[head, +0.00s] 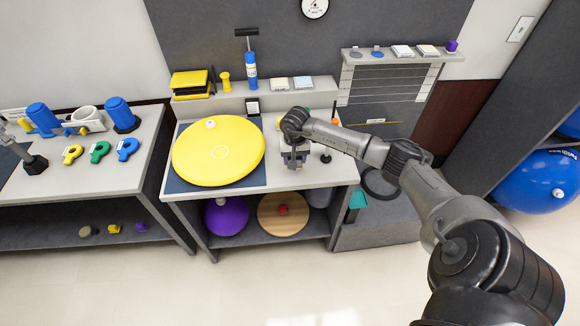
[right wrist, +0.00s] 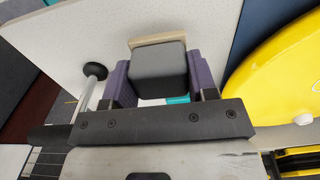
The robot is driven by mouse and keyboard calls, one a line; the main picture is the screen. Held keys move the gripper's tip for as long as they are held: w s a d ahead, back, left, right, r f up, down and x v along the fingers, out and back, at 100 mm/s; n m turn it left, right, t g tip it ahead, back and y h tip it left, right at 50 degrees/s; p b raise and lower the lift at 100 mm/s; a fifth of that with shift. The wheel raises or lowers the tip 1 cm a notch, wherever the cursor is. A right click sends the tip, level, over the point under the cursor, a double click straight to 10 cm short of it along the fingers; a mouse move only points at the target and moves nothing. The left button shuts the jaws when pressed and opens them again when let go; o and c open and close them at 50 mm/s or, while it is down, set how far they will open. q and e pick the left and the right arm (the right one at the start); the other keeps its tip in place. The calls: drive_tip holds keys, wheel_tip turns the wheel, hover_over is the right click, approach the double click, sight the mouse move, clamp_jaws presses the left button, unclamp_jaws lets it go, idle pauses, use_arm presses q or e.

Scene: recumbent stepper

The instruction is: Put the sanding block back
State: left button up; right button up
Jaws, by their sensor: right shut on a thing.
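My right gripper (head: 294,163) is over the white top of the middle bench, to the right of the yellow disc. In the right wrist view the right gripper (right wrist: 162,80) is shut on the sanding block (right wrist: 158,68), a dark grey block with a beige edge (right wrist: 158,40). The block sits between the two purple-grey finger pads. In the head view my arm and gripper largely hide the block. Whether it touches the surface below, I cannot tell.
The large yellow disc (head: 218,152) lies close by on a dark blue mat (head: 180,184). A black-knobbed lever (right wrist: 96,72) stands near the gripper. The right wall shelf (head: 385,56) holds several small items.

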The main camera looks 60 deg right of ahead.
drive_tip(key=shift+w+a+f, duration=0.15)
drive_tip(key=shift+w+f, duration=0.35)
drive_tip(key=shift+w, duration=0.3)
drive_tip(key=shift+f, duration=1.95)
drive_tip(key=shift+f+b, duration=0.1)
drive_tip(key=shift+b, duration=0.2)
drive_tip(key=shift+f, duration=0.15)
drive_tip(key=o, duration=0.9)
